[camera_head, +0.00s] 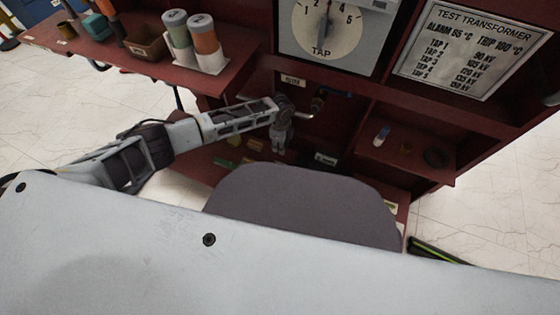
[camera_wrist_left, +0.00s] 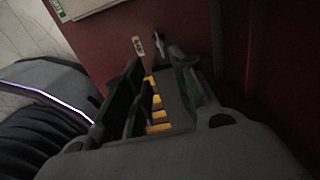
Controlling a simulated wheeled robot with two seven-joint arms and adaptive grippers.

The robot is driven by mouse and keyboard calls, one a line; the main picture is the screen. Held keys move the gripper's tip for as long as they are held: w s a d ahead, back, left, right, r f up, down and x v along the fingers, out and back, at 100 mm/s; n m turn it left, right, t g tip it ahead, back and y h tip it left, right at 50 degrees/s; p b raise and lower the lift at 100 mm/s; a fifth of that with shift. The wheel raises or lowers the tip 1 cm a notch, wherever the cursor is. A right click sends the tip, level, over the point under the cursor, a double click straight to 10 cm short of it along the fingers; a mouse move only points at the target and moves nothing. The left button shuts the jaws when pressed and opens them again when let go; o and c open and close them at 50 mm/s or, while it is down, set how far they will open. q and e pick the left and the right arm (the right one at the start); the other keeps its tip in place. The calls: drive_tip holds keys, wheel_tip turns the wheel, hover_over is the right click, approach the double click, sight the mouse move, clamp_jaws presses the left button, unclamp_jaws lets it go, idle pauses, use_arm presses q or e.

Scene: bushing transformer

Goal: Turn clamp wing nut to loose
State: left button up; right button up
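My left gripper (camera_head: 281,143) points down in front of the dark red cabinet, below the tap dial. In the left wrist view my left gripper (camera_wrist_left: 160,68) has its two dark fingers apart, with nothing seen between the tips. A small dark fitting (camera_wrist_left: 158,42) with a pale end is on the red panel just beyond the fingertips. It is too dark to tell whether it is the clamp wing nut. In the head view, a valve-like fitting (camera_head: 318,102) with a brass part and blue handle sits right of the gripper. My right gripper is out of view.
A small label (camera_wrist_left: 138,45) is on the panel near the fingertips. The tap dial (camera_head: 327,27) and the nameplate (camera_head: 470,48) are above. A shelf (camera_head: 205,78) with cups stands at left. A right shelf (camera_head: 435,170) holds small items.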

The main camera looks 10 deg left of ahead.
use_arm(q)
drive_tip(key=shift+f, duration=0.2)
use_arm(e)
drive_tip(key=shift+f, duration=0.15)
use_arm(q)
drive_tip(key=b, duration=0.6)
approach(280, 164)
drive_tip(key=shift+w+d+f, duration=0.1)
drive_tip(key=shift+f, duration=3.05)
drive_tip(key=shift+f+b, duration=0.4)
drive_tip(key=shift+f, duration=0.3)
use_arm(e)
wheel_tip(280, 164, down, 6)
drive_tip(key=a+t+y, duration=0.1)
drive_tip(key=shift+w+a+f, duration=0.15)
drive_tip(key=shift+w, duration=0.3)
use_arm(q)
drive_tip(key=c, duration=0.5)
clamp_jaws()
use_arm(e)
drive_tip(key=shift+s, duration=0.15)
